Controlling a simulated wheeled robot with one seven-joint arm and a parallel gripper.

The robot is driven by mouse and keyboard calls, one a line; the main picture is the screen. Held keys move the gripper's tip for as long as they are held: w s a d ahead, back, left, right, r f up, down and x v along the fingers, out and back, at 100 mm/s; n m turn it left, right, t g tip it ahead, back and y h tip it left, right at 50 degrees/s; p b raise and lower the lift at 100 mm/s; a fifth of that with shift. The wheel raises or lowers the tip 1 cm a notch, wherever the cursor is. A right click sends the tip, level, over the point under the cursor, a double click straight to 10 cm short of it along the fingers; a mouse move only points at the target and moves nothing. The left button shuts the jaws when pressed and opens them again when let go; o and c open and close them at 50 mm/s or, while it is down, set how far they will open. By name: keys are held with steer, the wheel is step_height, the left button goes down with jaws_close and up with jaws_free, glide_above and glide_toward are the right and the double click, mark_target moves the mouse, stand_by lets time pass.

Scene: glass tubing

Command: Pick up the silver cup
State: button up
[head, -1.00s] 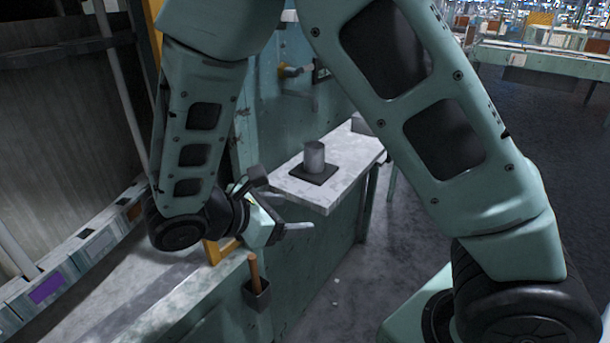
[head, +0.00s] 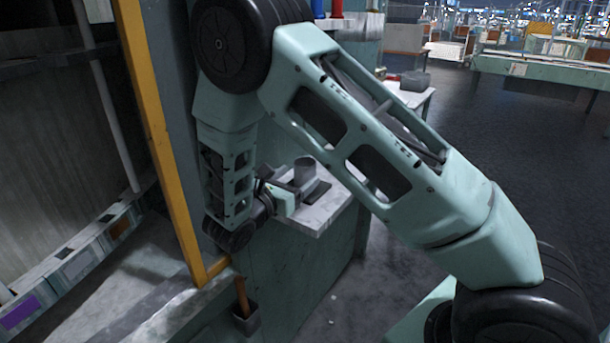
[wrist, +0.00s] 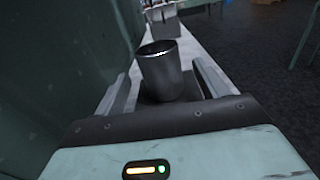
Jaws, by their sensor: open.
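The silver cup (head: 304,171) is a plain grey metal cylinder standing upright on a dark square pad (head: 318,191) on a pale shelf. In the wrist view the cup (wrist: 164,74) shows its open top, centred between the two fingers. My gripper (wrist: 161,80) is open, one finger on each side of the cup, with visible gaps at both sides. In the head view my gripper (head: 292,187) is level with the shelf, close beside the cup, and partly hides its lower part.
The pale shelf (head: 322,221) runs along a green wall. A grey block (wrist: 162,25) stands farther along it. A yellow post (head: 155,110) and a small dark holder with a wooden handle (head: 245,318) are near my arm. Open floor lies to the right.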

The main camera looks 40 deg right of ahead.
mark_target(310, 164)
steer(key=shift+r+p+x, duration=0.15)
steer(key=shift+p+x, duration=0.15)
steer(key=shift+x, duration=1.25)
steer(key=shift+r+p+x, duration=0.1)
steer(key=shift+p+x, duration=0.2)
steer(key=shift+x, duration=1.25)
steer(key=shift+c, duration=0.3)
steer(key=c, duration=1.1)
steer(key=shift+r, duration=0.15)
